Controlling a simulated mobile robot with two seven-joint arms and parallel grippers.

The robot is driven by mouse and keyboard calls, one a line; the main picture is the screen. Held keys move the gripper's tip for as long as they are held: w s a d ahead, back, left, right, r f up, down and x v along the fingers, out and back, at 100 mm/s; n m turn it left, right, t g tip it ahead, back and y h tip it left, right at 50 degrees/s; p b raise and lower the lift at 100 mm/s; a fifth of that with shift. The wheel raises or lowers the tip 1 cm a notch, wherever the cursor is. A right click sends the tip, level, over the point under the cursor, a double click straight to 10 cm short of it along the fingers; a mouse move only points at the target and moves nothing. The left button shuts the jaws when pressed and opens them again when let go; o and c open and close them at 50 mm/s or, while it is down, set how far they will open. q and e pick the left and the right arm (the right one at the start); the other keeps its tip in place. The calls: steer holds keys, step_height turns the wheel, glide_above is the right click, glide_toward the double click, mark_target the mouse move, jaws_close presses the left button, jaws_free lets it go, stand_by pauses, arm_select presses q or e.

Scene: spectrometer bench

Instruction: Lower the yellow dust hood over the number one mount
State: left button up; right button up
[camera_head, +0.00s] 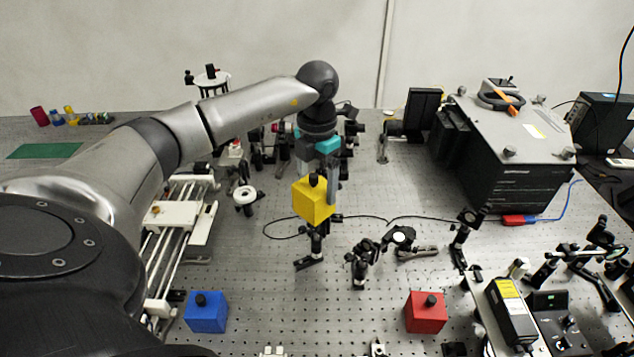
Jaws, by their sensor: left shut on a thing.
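The yellow dust hood (314,204) is a small box with a black knob on top. My left gripper (316,178), at the end of the arm from the left, points down and is shut on the hood's knob. The hood is in front of or above a black post mount (312,246), whose lower part and foot show below it. The hood hides the top of that mount, and I cannot tell the gap between them. I see no readable number on any mount. My right gripper is not in view.
A blue hood (206,313) and a red hood (426,313) stand on the perforated bench. Black optic mounts (361,262) stand to the right of the yellow hood. A white rail stage (168,215) is at left, and a large black instrument (505,160) at back right.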

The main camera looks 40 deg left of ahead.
arm_select(q)
steer(key=shift+f, duration=0.15)
steer(key=shift+f+b, duration=1.4)
steer(key=shift+f, duration=0.55)
steer(key=shift+f, duration=0.2)
steer(key=shift+f+b, duration=1.45)
steer(key=shift+f, duration=0.45)
steer(key=shift+f, duration=0.1)
steer(key=o, duration=1.1)
